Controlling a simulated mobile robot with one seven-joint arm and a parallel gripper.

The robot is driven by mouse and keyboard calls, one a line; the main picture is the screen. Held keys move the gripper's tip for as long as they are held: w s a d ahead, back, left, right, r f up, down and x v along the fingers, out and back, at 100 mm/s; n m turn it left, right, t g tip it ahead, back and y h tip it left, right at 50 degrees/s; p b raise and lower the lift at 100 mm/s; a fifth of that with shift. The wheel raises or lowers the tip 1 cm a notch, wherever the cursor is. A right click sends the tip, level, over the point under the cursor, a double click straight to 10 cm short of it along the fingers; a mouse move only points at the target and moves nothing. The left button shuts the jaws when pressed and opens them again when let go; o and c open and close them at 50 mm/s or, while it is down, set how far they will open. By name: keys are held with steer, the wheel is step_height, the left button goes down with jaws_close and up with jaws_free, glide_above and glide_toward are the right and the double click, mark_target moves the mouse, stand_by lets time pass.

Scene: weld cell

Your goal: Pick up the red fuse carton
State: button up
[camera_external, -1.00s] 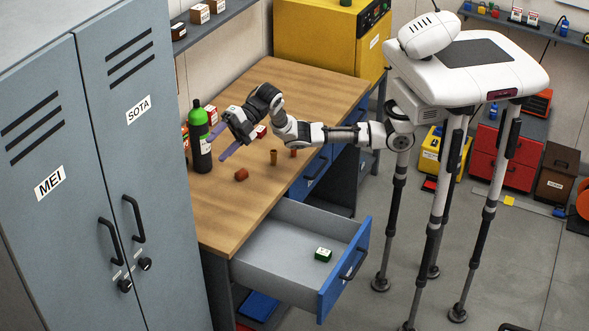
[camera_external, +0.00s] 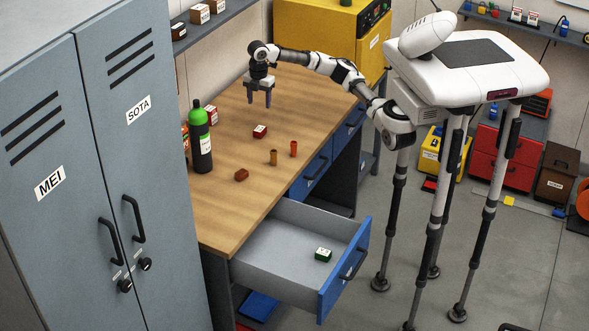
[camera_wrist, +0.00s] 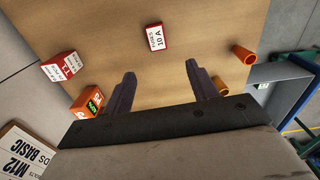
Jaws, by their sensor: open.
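The red fuse carton (camera_external: 260,131) lies on the wooden workbench; its white label, reading 10 A, shows in the wrist view (camera_wrist: 154,41). My gripper (camera_external: 260,104) points down above the bench, behind the carton in the external view. In the wrist view my gripper (camera_wrist: 160,69) has its fingers spread wide with nothing between them. The carton lies beyond the fingertips there, roughly in line with the gap, and is not touched.
An open drawer (camera_external: 285,240) holds a green carton (camera_external: 323,255).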

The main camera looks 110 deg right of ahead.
steer(key=p, duration=0.1)
glide_above(260, 129)
steer(key=f, duration=0.8)
steer(key=shift+s+a+f, duration=0.2)
steer(key=shift+a+f, duration=0.05)
steer(key=shift+w+d+f+p, duration=0.2)
steer(key=shift+f+p, duration=0.2)
steer(key=shift+f, duration=0.95)
steer(key=shift+w+d+f+p, duration=0.15)
steer(key=shift+f+p, duration=0.25)
steer(key=shift+f, duration=0.95)
steer(key=shift+s, duration=0.1)
steer(key=c, duration=1.1)
